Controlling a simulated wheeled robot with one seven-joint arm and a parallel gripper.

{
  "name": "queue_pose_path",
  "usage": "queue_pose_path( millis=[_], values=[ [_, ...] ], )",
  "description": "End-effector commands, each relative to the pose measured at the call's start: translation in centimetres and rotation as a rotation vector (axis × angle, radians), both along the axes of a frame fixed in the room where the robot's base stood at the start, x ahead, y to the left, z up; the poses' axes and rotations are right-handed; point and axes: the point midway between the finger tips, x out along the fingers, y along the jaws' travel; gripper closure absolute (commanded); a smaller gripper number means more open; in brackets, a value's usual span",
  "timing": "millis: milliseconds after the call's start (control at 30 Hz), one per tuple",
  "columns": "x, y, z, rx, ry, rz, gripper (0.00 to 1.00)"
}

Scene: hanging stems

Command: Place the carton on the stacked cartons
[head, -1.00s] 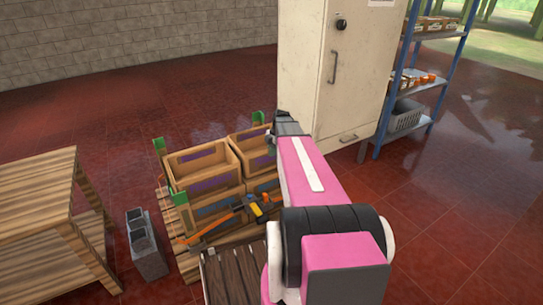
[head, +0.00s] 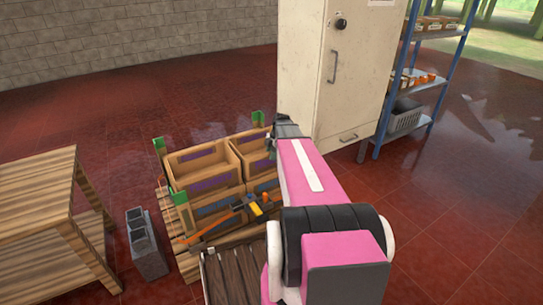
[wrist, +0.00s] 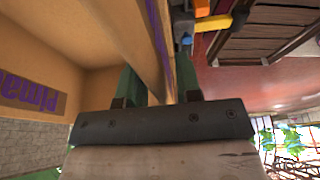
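Open-topped tan cartons with purple labels stand stacked in two layers: an upper left carton (head: 203,166) and an upper right carton (head: 252,150), above lower cartons (head: 213,208). My gripper (head: 284,127) is at the upper right carton, and my pink arm hides much of that carton. In the wrist view my gripper's green fingers (wrist: 161,85) stand on either side of a carton wall (wrist: 118,35), one finger on its inner side. A gap shows between the fingers, and firm contact with the wall is not clear.
The cartons stand on a wooden pallet (head: 190,262) with green corner posts. A wooden table (head: 35,185) and a grey block (head: 146,245) are left. A cream cabinet (head: 335,75) and blue shelf (head: 425,87) stand behind right.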

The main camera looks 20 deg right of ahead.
Motion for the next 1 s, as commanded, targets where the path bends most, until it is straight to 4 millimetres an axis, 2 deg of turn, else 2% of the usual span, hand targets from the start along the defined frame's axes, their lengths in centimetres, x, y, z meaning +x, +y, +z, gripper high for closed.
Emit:
queue_pose_path(
  millis=[167, 600, 800, 900, 1000],
  values=[
    [0.1, -0.6, 2.0, -0.001, -0.002, -0.001, 0.68],
    [0.6, -2.9, 9.3, -0.001, -0.001, -0.001, 0.68],
    [0.7, -3.4, 11.1, -0.001, -0.001, -0.001, 0.68],
    [0.5, -3.2, 11.3, -0.003, 0.004, -0.01, 0.68],
    [-0.2, -2.3, 10.9, -0.016, 0.021, -0.065, 0.68]
  ],
)
